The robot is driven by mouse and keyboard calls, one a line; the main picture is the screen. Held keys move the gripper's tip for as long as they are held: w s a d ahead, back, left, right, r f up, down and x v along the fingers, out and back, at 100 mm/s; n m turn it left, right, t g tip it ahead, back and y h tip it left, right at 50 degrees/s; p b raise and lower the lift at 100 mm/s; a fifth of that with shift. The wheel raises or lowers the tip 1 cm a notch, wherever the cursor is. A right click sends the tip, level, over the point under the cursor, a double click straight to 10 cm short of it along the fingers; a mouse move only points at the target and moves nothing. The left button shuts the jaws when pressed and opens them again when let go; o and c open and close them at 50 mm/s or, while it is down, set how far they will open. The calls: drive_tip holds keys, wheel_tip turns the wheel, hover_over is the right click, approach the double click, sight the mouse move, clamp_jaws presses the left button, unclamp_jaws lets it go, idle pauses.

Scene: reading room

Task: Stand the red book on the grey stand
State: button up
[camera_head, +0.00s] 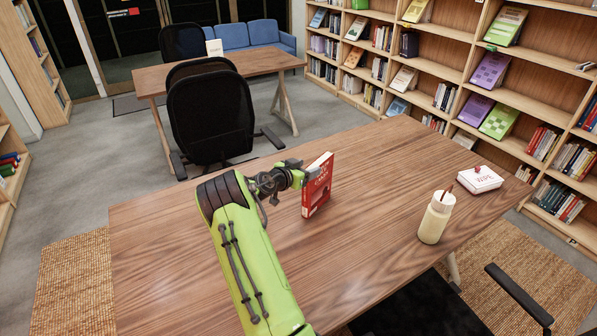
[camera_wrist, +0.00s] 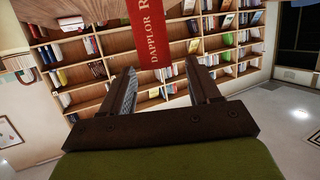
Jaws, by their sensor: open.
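The red book (camera_head: 318,190) stands upright on the wooden table, its red cover showing light lettering. My gripper (camera_head: 306,173) is at the book's upper left edge in the head view, and its jaws are partly hidden there. In the wrist view, the two fingers (camera_wrist: 163,78) are apart, with nothing clasped between them. I cannot make out a grey stand in either view.
On the table (camera_head: 165,265), a cream jar (camera_head: 435,218) with a brush-like stick and a white box (camera_head: 479,179) stand to the book's right. A black office chair (camera_head: 211,110) is beyond the far edge. The tabletop between book and jar is clear.

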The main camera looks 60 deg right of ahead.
drive_tip(key=a+r+n+t+y, duration=0.2)
drive_tip(key=a+r+y, duration=0.15)
drive_tip(key=a, duration=0.65)
drive_tip(key=a+r+n+t+y, duration=0.15)
drive_tip(key=a+r, duration=0.35)
drive_tip(key=a, duration=0.5)
drive_tip(key=a+r+n+t+y, duration=0.2)
drive_tip(key=a+r+n+y, duration=0.15)
drive_tip(key=a, duration=0.65)
drive_tip(key=s+a+r+n+y, duration=0.1)
drive_tip(key=s+a+n, duration=0.3)
drive_tip(key=a, duration=0.4)
drive_tip(key=s+a+r+n+t+y, duration=0.1)
drive_tip(key=s+a+r+n+y, duration=0.1)
drive_tip(key=s+a, duration=0.4)
drive_tip(key=a+n+y, duration=0.1)
drive_tip(key=a, duration=0.2)
drive_tip(key=shift+s+n, duration=0.15)
drive_tip(key=shift+n, duration=0.25)
drive_tip(key=s+a+n, duration=0.1)
drive_tip(key=s, duration=0.1)
drive_tip(key=s+a+n+y, duration=0.1)
drive_tip(key=s+a, duration=0.1)
drive_tip(key=s+a+f+n+y, duration=0.1)
drive_tip(key=s+a+n, duration=0.1)
drive_tip(key=shift+s+a, duration=0.1)
drive_tip(key=shift+s, duration=0.3)
drive_tip(key=shift+w, duration=0.15)
